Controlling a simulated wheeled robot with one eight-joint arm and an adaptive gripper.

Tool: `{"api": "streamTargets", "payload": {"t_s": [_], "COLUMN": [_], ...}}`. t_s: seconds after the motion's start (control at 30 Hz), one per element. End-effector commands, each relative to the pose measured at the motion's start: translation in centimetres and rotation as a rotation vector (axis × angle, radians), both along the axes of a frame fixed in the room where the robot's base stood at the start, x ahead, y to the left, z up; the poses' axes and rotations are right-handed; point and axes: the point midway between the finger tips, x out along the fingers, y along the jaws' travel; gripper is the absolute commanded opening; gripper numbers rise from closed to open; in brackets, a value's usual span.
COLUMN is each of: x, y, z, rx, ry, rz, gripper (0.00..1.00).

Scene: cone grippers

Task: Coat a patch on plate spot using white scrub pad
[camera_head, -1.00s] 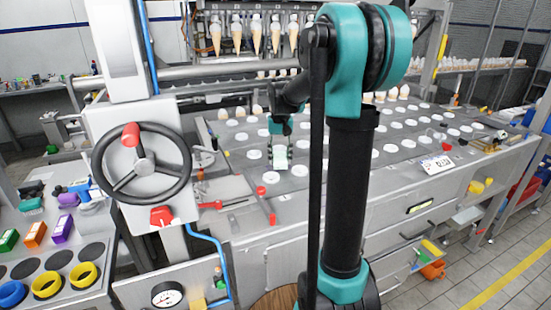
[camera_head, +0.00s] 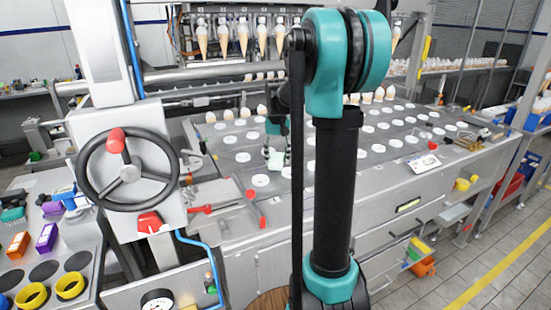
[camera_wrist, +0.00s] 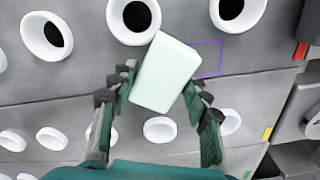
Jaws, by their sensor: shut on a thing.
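The white scrub pad (camera_wrist: 165,72) is a pale block held tilted between the fingers of my gripper (camera_wrist: 160,88) in the wrist view. It also shows small in the head view (camera_head: 276,160), below my gripper (camera_head: 275,148) and over the near left part of the grey plate (camera_head: 222,172). In the wrist view a thin purple outline (camera_wrist: 220,57) marks a spot on the plate (camera_wrist: 270,75). It lies just right of the pad, whose edge overlaps its left side. Whether the pad touches the plate I cannot tell.
White rings (camera_wrist: 240,12) with dark holes cover the plate around the pad. A red-handled tool (camera_head: 254,208) lies at the plate's near left edge. A handwheel (camera_head: 127,172) stands at left. My arm hides the middle of the plate in the head view.

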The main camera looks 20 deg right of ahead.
Motion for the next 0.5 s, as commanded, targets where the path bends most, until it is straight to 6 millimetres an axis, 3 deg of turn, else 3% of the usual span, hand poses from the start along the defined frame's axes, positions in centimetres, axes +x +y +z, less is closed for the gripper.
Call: {"api": "streamTargets", "payload": {"t_s": [0.5], "x": [-0.8], "y": [2.6], "z": [0.1], "rx": [-0.006], "ry": [0.005], "rz": [-0.001], "gripper": [0.01]}}
